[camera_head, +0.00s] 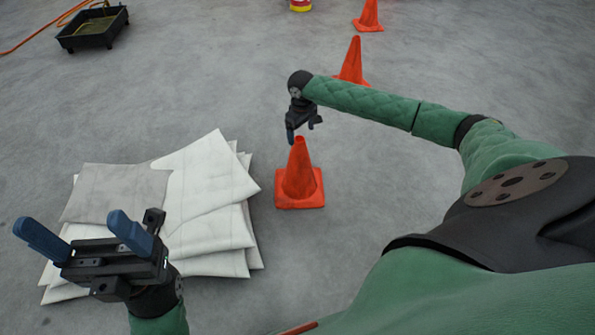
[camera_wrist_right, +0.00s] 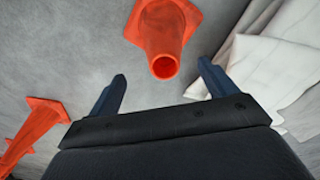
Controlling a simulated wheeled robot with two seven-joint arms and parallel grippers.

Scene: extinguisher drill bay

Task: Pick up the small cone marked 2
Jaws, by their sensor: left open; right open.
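A small orange cone (camera_head: 299,178) stands upright on the floor near the middle of the head view. No number shows on it. My right gripper (camera_head: 303,134) is open just above and behind its tip. In the right wrist view the same cone (camera_wrist_right: 165,35) appears ahead of the open, empty fingers (camera_wrist_right: 163,88), its open top facing the camera and apart from both fingers. A second cone (camera_head: 352,64) stands farther back, and a third (camera_head: 369,17) beyond it. Their marks are not readable either. My left gripper (camera_head: 84,238) is open and empty over the sheets at lower left.
A pile of white and grey sheets (camera_head: 207,190) lies on the floor left of the nearest cone. A black tray (camera_head: 94,27) with an orange hose is at the far upper left. A red and yellow object (camera_head: 300,5) is cut off at the top. Grey floor is clear between them.

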